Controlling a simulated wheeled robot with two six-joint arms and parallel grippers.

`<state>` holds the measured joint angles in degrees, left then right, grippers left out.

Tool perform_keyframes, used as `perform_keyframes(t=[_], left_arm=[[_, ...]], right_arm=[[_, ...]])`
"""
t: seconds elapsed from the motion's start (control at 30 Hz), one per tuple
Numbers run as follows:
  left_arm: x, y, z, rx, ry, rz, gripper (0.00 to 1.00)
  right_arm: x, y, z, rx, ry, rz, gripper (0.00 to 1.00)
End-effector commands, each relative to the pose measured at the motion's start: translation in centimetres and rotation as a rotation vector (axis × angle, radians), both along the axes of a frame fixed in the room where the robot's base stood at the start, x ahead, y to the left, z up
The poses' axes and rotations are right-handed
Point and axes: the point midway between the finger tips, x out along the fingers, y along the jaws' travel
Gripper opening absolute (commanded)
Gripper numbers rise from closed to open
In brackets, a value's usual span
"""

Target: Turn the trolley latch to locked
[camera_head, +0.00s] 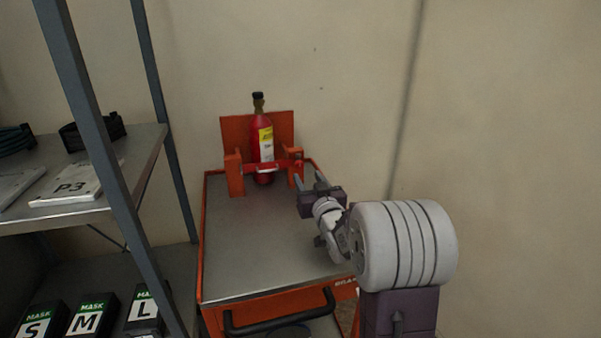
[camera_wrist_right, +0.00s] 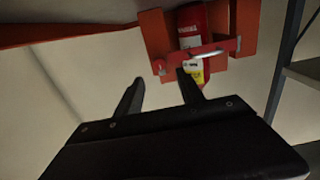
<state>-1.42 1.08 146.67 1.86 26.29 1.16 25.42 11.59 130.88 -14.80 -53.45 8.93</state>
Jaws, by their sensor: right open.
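The orange trolley (camera_head: 255,245) stands against the wall with a grey top. A red cylinder (camera_head: 265,140) with a yellow and white label and dark cap stands upright in its rear bracket (camera_head: 236,175). The red latch bar (camera_head: 268,165) lies about level across the front of the cylinder between the bracket posts. In the right wrist view, the bar (camera_wrist_right: 222,50) crosses the cylinder (camera_wrist_right: 190,22). My right gripper (camera_head: 308,180) is open and empty, just right of and in front of the bracket, apart from the bar; its fingers also show in the wrist view (camera_wrist_right: 160,76). My left gripper is out of view.
A grey shelf rack (camera_head: 150,150) stands close on the left, with a P3 box (camera_head: 72,185) and mask boxes (camera_head: 92,315). The trolley top in front of the bracket is bare. A black handle (camera_head: 280,322) runs along its front edge.

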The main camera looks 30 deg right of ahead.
Motion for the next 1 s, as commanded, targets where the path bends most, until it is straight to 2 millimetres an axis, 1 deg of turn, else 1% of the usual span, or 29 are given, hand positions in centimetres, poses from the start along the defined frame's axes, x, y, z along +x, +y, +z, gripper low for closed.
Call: perform_keyframes(t=[0.03,0.1,0.2,0.3,0.43,0.67,0.77,0.8,0.83,1.0], left_arm=[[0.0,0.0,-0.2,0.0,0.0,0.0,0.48],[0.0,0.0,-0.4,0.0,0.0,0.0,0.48],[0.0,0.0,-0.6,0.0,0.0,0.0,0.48],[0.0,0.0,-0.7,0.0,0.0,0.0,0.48],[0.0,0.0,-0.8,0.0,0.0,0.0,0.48],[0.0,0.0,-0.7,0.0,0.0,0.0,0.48],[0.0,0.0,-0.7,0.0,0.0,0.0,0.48],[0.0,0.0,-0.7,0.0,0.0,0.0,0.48],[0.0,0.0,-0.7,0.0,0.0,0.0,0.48],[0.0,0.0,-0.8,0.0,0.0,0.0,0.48]], right_arm=[[1.1,-0.2,-0.2,0.0,0.0,0.002,0.45],[2.6,-0.5,-0.2,0.0,0.0,0.003,0.45],[4.5,-1.0,-0.2,0.001,0.0,0.001,0.45],[5.9,-1.3,-0.2,0.001,0.0,0.001,0.45],[6.8,-1.5,-0.1,0.001,0.0,0.002,0.45],[6.9,-1.6,0.0,0.001,0.001,0.001,0.45],[6.9,-1.6,0.0,0.0,0.001,0.001,0.2],[6.9,-1.6,0.0,0.0,0.001,0.001,0.09],[6.9,-1.6,0.0,0.0,0.001,0.001,0.01],[6.9,-1.6,-0.1,-0.001,0.001,0.001,0.0]])
